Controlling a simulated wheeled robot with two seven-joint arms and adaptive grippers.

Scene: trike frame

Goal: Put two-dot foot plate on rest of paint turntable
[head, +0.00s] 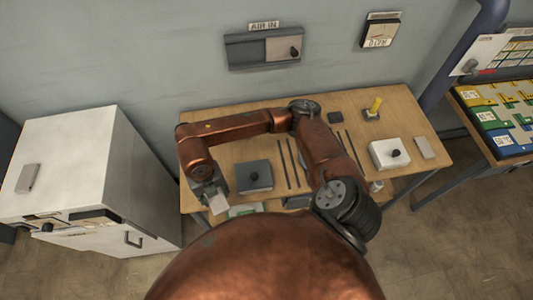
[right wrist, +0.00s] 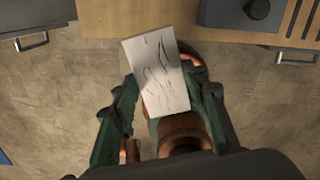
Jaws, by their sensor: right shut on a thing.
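My right gripper (head: 208,190) is shut on a pale flat plate (head: 218,204), held at the front left edge of the wooden table. My left gripper is not in view.
On the table (head: 230,124) are a dark box with a knob (head: 254,176), dark rods, a white box with a knob (head: 390,153) and a yellow-topped item (head: 374,106). A white cabinet (head: 75,165) stands left. A board of coloured cards (head: 505,115) lies right.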

